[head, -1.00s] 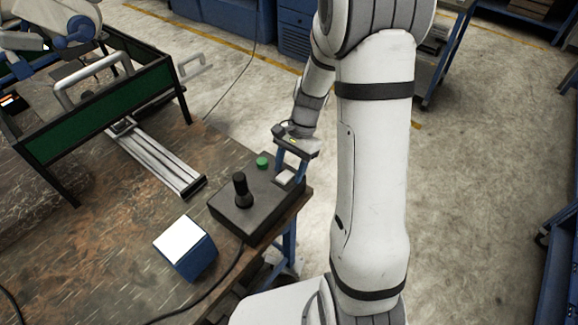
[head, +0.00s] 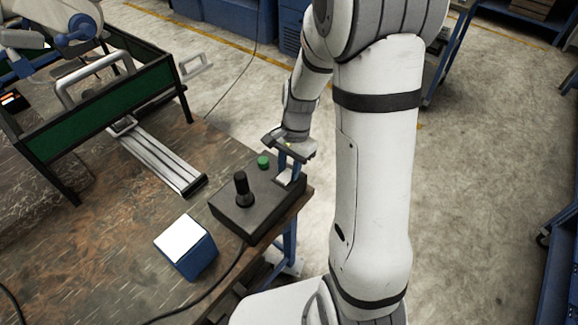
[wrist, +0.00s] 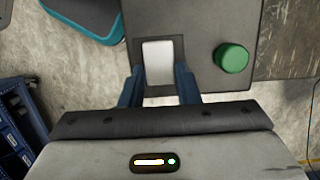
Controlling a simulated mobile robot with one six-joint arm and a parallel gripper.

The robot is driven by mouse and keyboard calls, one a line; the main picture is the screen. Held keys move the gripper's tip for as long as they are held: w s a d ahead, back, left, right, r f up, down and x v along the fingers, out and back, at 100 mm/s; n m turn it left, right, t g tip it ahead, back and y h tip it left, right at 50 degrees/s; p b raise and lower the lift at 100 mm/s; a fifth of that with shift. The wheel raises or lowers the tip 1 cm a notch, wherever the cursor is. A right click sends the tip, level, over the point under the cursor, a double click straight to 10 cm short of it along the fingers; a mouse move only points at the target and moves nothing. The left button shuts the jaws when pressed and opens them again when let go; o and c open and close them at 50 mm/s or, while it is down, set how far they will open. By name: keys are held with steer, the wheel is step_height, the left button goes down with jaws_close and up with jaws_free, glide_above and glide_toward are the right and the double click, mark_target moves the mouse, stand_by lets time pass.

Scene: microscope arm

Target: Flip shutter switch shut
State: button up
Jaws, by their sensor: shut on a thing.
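The shutter switch is a white rocker (head: 284,179) on the right end of a dark control box (head: 231,216) at the table's edge. In the wrist view the white switch (wrist: 158,62) sits in a dark slot between my fingers. My gripper (wrist: 158,84) is shut on the switch, one blue finger at each side. In the head view my gripper (head: 290,166) reaches down onto that end of the box. The lower part of the switch is partly hidden by my gripper, and its exact tilt is hard to tell.
A green button (head: 263,162) sits close beside the switch. A black joystick (head: 241,189) stands on the same box. A blue block with a white top (head: 186,247) and a metal rail (head: 163,164) are on the table (head: 95,240). Open floor lies to the right.

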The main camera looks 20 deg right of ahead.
mark_target(288, 174)
steer(key=shift+s+a+r+t+h, duration=0.1)
steer(key=shift+a+t+h, duration=0.05)
steer(key=shift+t+h, duration=0.25)
steer(key=shift+s+a+t+h, duration=0.1)
steer(key=shift+t+h, duration=0.2)
steer(key=shift+h, duration=0.2)
steer(key=o, duration=1)
steer(key=shift+r, duration=3.95)
